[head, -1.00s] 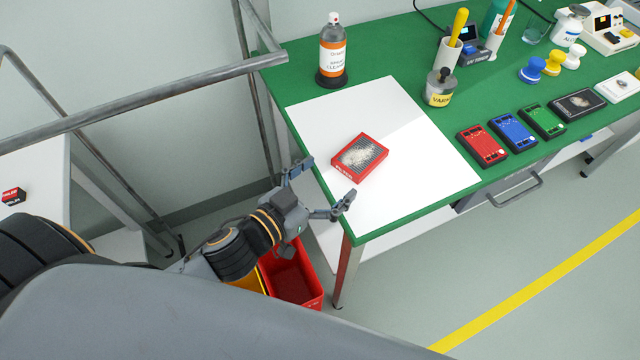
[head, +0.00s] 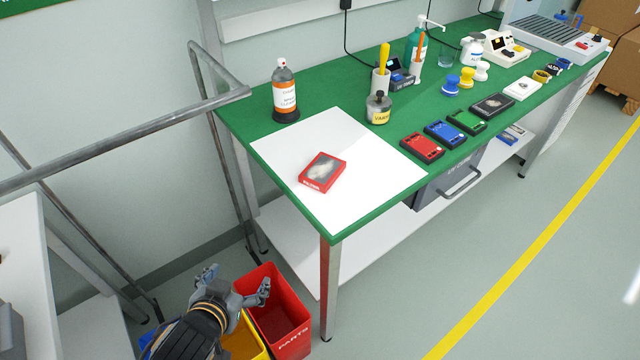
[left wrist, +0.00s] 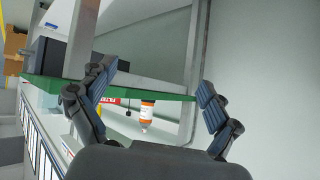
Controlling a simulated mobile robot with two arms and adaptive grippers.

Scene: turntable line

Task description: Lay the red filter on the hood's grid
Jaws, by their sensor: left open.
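The red filter (head: 322,173), a flat red-framed block with a pale grey face, lies on the white sheet (head: 380,170) at the near left of the green bench. My left gripper (head: 240,280) is open and empty, in front of the bench's left end and apart from the filter. In the left wrist view its two fingers (left wrist: 150,105) are spread, with the filter's red edge (left wrist: 112,101) seen between them on the bench. A dark slatted grid (head: 545,32) on a pale unit, apparently the hood's, is at the bench's far right end. My right gripper is not in view.
A spray bottle (head: 285,92) and a varnish jar (head: 378,108) stand near the sheet. Red, blue and green devices line the front edge. A metal rail (head: 120,135) is at left. Red (head: 285,300) and yellow bins sit below my left gripper.

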